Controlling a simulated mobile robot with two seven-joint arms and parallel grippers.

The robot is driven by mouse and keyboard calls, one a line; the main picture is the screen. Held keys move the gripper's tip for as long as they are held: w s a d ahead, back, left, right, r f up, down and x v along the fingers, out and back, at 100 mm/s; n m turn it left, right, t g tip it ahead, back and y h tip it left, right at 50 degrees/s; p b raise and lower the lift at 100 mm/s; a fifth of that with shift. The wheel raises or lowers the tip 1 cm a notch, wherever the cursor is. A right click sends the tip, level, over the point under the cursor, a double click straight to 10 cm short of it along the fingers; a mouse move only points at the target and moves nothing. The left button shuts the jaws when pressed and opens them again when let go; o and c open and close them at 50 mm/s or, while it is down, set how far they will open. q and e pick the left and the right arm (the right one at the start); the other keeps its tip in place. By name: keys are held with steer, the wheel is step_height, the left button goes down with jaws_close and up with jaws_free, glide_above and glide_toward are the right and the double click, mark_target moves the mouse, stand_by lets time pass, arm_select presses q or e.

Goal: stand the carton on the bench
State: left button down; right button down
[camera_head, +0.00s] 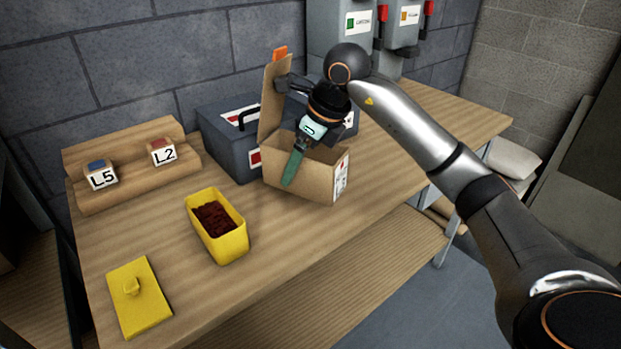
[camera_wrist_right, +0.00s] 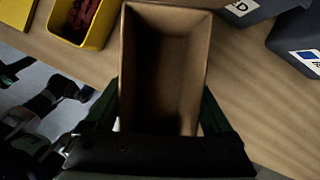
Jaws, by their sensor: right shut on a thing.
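The brown cardboard carton (camera_head: 318,182) is upright on or just above the bench (camera_head: 390,170), its open top up and a tall flap raised at its left. I cannot tell whether its base touches the bench. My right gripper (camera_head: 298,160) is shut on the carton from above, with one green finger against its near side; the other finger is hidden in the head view. In the right wrist view the fingers lie on both sides of the carton (camera_wrist_right: 162,60), whose inside looks empty. My left gripper is in neither view.
Dark grey boxes (camera_head: 222,150) stand close behind the carton. An open yellow tub (camera_head: 232,250) with dark red contents and its yellow lid (camera_head: 140,300) lie to the left. A wooden rack (camera_head: 125,190) holds labelled blocks. The bench right of the carton is clear.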

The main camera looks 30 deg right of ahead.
steer(key=w+d+f, duration=0.1)
steer(key=f, duration=0.1)
steer(key=w+d+f, duration=0.1)
steer(key=w+f, duration=0.1)
steer(key=w+d+f, duration=0.1)
steer(key=f, duration=0.1)
steer(key=shift+w+d, duration=0.25)
steer(key=shift+w, duration=0.05)
steer(key=shift+w+d+f, duration=0.1)
steer(key=shift+f, duration=1.6)
steer(key=shift+f, duration=0.1)
steer(key=shift+f, duration=0.15)
jaws_free()
steer(key=shift+r, duration=0.6)
steer(key=v, duration=1.1)
steer(key=shift+s, duration=0.25)
